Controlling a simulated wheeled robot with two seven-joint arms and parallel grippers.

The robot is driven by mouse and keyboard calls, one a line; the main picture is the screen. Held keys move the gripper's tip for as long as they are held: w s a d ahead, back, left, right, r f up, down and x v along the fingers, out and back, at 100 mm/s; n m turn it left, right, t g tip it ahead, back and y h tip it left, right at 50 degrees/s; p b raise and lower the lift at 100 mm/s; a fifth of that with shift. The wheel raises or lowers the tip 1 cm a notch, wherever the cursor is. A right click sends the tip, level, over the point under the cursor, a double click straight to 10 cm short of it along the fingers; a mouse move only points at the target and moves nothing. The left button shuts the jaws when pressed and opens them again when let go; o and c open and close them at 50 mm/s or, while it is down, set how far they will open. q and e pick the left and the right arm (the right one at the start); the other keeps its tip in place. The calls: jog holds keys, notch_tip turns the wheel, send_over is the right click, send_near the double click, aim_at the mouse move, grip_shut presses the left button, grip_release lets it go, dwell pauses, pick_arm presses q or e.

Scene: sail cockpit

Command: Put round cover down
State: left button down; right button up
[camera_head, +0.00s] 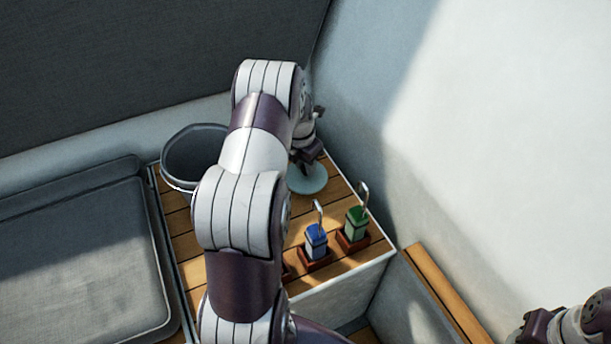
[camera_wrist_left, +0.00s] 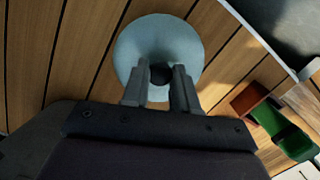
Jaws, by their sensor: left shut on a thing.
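The round cover (camera_head: 310,181) is a pale blue-green disc at the far right part of the wooden counter (camera_head: 184,236). My left gripper (camera_head: 306,158) is above it, pointing down. In the left wrist view the cover (camera_wrist_left: 137,48) lies flat against the planks, or just over them; I cannot tell if it touches. The left gripper's fingers (camera_wrist_left: 160,88) are shut on the dark knob (camera_wrist_left: 161,72) at the cover's middle. My right gripper (camera_head: 540,328) is at the bottom right corner of the head view, away from the counter, and its fingertips are not clear.
A grey round bin (camera_head: 188,160) stands at the counter's back left, partly behind my left arm. Pale walls close off the right side. A grey cushion (camera_head: 75,265) lies left.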

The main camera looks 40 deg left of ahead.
aim_at(304, 168)
pick_arm(q)
notch_tip(304, 168, down, 4)
jog(key=shift+f+b, duration=0.1)
jog(key=shift+b, duration=0.5)
jog(key=shift+r, duration=0.2)
jog(key=c, duration=0.9)
grip_release()
jog(key=shift+f, duration=0.2)
jog(key=shift+o, duration=0.2)
notch_tip(304, 168, up, 12)
jog(key=s+p, duration=0.1)
jog(key=p, duration=0.2)
jog(key=shift+s+r, duration=0.15)
jog(key=shift+s, duration=0.25)
